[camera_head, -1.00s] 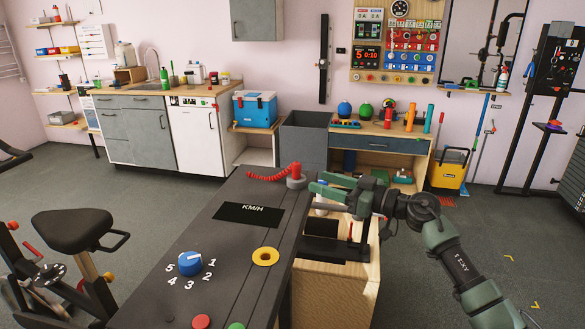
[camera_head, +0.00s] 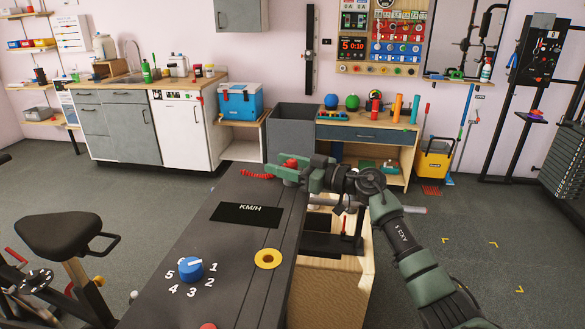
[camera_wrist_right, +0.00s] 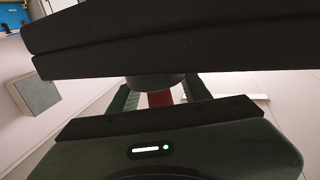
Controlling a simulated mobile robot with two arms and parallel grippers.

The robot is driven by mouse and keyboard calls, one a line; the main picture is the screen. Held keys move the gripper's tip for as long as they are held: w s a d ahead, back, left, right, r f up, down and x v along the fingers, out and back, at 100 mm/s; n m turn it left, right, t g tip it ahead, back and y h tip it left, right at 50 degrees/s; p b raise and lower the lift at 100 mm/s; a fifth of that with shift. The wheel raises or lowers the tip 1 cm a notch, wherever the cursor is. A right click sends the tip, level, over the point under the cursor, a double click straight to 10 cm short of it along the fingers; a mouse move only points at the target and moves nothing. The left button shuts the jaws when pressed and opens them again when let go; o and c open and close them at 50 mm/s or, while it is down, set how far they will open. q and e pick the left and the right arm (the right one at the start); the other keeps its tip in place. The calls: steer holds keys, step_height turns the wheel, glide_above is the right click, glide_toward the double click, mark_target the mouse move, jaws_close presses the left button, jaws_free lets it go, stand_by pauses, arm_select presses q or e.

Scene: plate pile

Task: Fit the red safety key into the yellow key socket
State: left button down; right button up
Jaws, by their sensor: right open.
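The red safety key (camera_head: 290,162) stands at the far end of the dark console, with a red coiled cord (camera_head: 257,175) to its left. My right gripper (camera_head: 285,173) is at the key, and its fingers partly cover the key and its grey base. In the right wrist view, the red key (camera_wrist_right: 160,98) shows between the two spread green fingers (camera_wrist_right: 158,95). The gripper is open; contact with the key cannot be told. The yellow key socket (camera_head: 267,259), a ring with a dark hole, lies empty nearer on the console. My left gripper is not in view.
The console (camera_head: 235,275) also bears a KM/H display (camera_head: 246,214), a blue numbered dial (camera_head: 191,269) and a red button (camera_head: 208,326). An exercise bike seat (camera_head: 62,240) is at the left. A wooden box (camera_head: 335,285) stands right of the console.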

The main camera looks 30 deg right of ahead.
jaws_close()
step_height(320, 180, up, 20)
steer(key=p, duration=0.1)
stand_by(0.6)
